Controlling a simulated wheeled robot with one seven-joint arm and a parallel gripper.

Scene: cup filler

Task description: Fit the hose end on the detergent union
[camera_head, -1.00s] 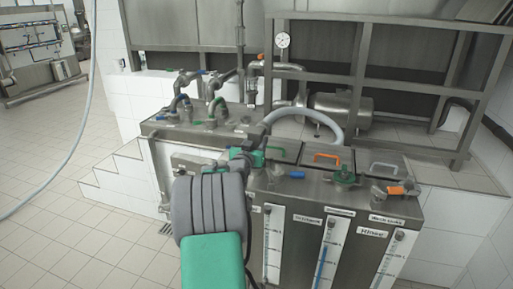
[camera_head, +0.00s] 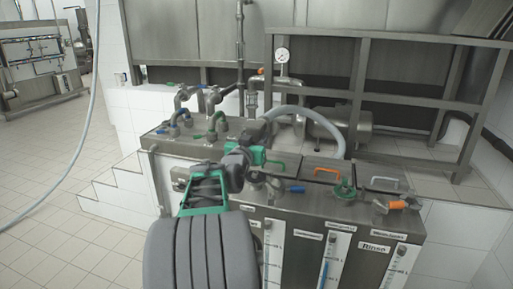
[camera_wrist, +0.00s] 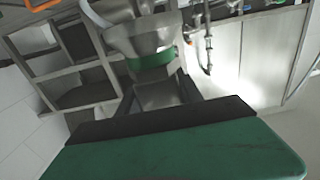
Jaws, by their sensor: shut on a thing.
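My gripper (camera_head: 250,155) is above the left part of the steel tank unit. In the wrist view my gripper (camera_wrist: 153,72) is shut on the hose end (camera_wrist: 140,38), a flared metal coupling with a green band. Fittings stand along the tank front: one with a blue lever (camera_head: 295,189), one with a green handle (camera_head: 346,190) and one with an orange handle (camera_head: 397,204). Only the "Rinse" label reads clearly, so I cannot tell which is the detergent union. The coupling is apart from these fittings.
Tank lids with an orange handle (camera_head: 327,170) and a grey handle (camera_head: 385,181) lie behind the fittings. Curved pipes (camera_head: 217,124) rise at the left. A steel frame (camera_head: 357,90) and pump (camera_head: 343,123) stand behind. Tiled floor is free at the left.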

